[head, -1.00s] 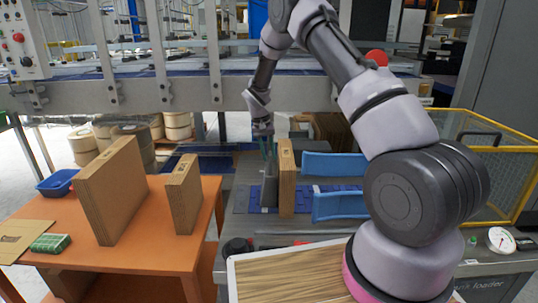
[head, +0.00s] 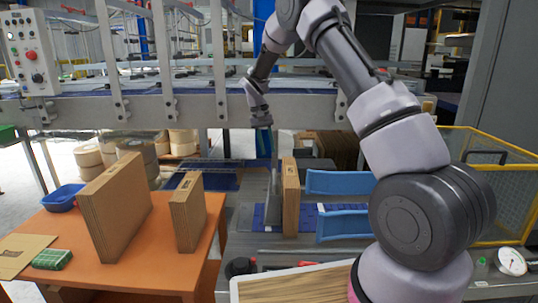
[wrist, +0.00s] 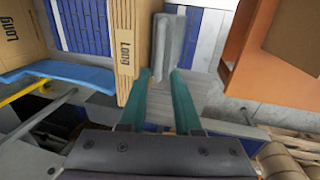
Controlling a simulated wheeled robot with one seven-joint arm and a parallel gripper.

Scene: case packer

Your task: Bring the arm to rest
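My gripper (head: 266,150) hangs pointing down over the loader, above and slightly left of an upright brown carton (head: 290,197). In the wrist view its two teal fingers (wrist: 160,82) stand apart with nothing held between them. The carton, marked "Long" (wrist: 124,45), stands just left of the fingers in that view. An upright grey plate (head: 273,200) is beside the carton; in the wrist view it shows just beyond the fingertips (wrist: 168,45). I cannot tell whether the fingertips are clear of the plate's top.
Two blue guide rails (head: 338,183) lie right of the carton. An orange table (head: 150,255) at left holds a large carton (head: 113,208), a smaller one (head: 188,212), a blue bin (head: 62,197) and a green pack (head: 52,259). A yellow-framed guard (head: 500,150) stands right.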

